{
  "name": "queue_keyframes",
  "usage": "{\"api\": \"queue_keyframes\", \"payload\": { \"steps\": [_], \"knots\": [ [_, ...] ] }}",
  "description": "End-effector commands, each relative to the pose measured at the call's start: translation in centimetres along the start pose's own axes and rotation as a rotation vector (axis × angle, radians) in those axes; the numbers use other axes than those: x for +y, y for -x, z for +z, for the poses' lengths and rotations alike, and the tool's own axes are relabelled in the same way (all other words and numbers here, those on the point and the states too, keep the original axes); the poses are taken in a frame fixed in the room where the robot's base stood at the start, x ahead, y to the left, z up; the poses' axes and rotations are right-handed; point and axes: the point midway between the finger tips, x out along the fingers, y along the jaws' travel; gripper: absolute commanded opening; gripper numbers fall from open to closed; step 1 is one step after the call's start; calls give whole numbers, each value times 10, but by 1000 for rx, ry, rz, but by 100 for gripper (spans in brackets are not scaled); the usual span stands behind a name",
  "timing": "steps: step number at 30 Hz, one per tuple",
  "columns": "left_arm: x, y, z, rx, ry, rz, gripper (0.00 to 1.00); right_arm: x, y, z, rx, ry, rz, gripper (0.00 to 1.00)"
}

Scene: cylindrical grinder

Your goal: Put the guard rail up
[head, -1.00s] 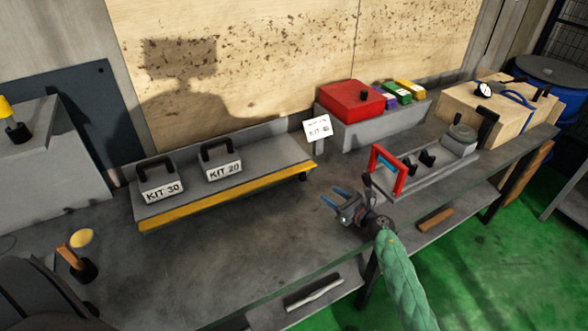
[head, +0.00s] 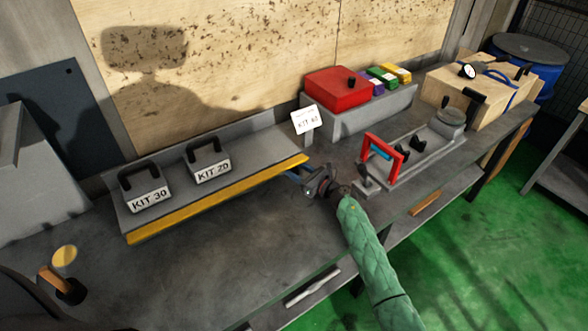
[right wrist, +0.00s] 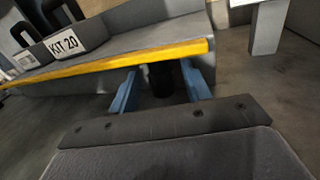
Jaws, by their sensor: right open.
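A yellow rail (head: 220,200), which looks like the guard rail, runs along the front edge of the grey raised shelf (head: 255,155). It also crosses the top of the right wrist view (right wrist: 130,55). My right gripper (head: 293,174) is at the rail's right end. In the right wrist view its blue fingers (right wrist: 160,88) are open, one on each side of a short black knob (right wrist: 160,78) just below the rail. I cannot tell whether the fingers touch the knob. In the head view the gripper hides the knob.
Kits marked KIT 30 (head: 147,196) and KIT 20 (head: 211,170) stand on the shelf. A sign (head: 305,120) stands beyond its right end. A fixture with a red frame (head: 384,155) is right of my right gripper. The bench top (head: 190,270) before the rail is mostly clear.

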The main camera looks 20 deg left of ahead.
Motion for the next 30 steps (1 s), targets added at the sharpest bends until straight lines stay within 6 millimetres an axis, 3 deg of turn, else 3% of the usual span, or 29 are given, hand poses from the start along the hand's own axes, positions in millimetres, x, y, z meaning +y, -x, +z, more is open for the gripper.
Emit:
{"api": "queue_keyframes", "payload": {
  "steps": [6, 15, 16, 23, 30],
  "knots": [
    [2, 2, 0, -6, 2, 2, 43, 0, -16, 0, 0, 0, 0, 48],
    [2, 3, 1, -9, 3, 2, 43, 0, -18, 0, 0, 1, 0, 48],
    [2, 3, 1, -9, 2, 2, 43, 0, -18, 0, 0, 1, 0, 46],
    [2, 3, 0, -6, 2, 2, 43, 0, -18, 0, 0, 1, 0, 3],
    [1, 5, -5, 5, 1, 1, 43, 0, -18, 2, 6, -1, 0, 4]
  ]
}}
